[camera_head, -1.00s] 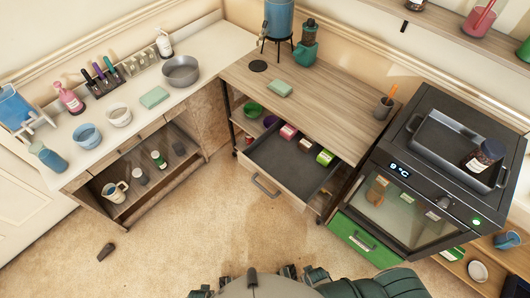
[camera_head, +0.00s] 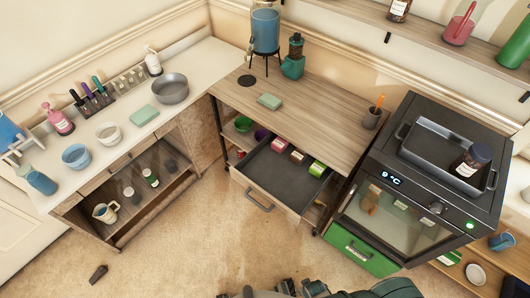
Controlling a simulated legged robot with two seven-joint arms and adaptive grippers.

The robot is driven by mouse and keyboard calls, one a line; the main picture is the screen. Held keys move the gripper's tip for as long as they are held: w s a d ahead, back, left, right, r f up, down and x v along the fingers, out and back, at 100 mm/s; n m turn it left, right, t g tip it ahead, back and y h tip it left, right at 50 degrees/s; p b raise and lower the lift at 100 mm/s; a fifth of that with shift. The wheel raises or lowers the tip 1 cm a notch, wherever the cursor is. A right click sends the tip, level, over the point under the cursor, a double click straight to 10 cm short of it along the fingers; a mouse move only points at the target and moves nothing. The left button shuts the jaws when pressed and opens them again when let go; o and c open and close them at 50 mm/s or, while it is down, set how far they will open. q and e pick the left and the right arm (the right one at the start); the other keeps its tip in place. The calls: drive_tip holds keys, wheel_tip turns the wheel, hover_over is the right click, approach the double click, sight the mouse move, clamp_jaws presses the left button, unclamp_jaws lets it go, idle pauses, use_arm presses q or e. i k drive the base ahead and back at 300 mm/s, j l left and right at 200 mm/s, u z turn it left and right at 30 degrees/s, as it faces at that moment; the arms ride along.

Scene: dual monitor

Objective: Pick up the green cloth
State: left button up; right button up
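Two small flat pale-green pieces that look like folded cloths are in the head view. One green cloth (camera_head: 144,115) lies on the white counter at the left, in front of the grey metal bowl. The other green cloth (camera_head: 269,102) lies on the wooden desk, near its front edge and above the open drawer. I cannot tell which one the task names. Nothing touches either of them. Only dark parts of my own body show along the bottom edge; no gripper fingers can be made out there.
An open drawer (camera_head: 277,172) with small boxes juts out below the desk. A black oven (camera_head: 408,208) bearing a tray (camera_head: 437,163) stands at the right. Bowls, bottles and the metal bowl (camera_head: 170,89) crowd the white counter (camera_head: 205,62). The floor in front is mostly clear.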

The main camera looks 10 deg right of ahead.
sight(267, 99)
drive_tip(key=i+j+z, duration=0.2)
drive_tip(key=z, duration=0.2)
drive_tip(key=i+j+z, duration=0.45)
drive_tip(key=j+z, duration=0.3)
drive_tip(key=l, duration=0.15)
